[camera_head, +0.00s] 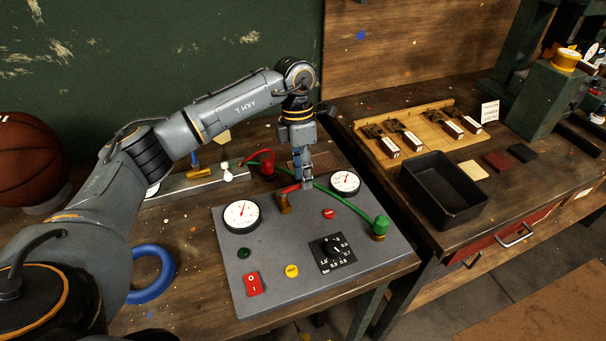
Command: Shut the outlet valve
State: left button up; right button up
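A grey panel (272,278) lies on the bench, with a brass valve (284,206) that carries a red lever (289,188) near its back edge; this looks like the outlet valve. My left gripper (306,183) points down right at the lever's right end, between the two gauges. The fingertips are small and overlap the lever, so I cannot tell whether they are closed on it. A white-faced gauge (241,215) is left of the valve and another gauge (345,182) is right of it. My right gripper is not in view.
A green hose (345,202) runs behind my gripper to a green fitting (380,228) at the panel's right. A black tray (444,217) stands to the right.

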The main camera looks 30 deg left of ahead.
pick_arm(q)
notch_tip(320, 180, up, 11)
jog(key=w+a, duration=0.1)
jog(key=shift+w+a, duration=0.2)
jog(key=shift+a, duration=0.1)
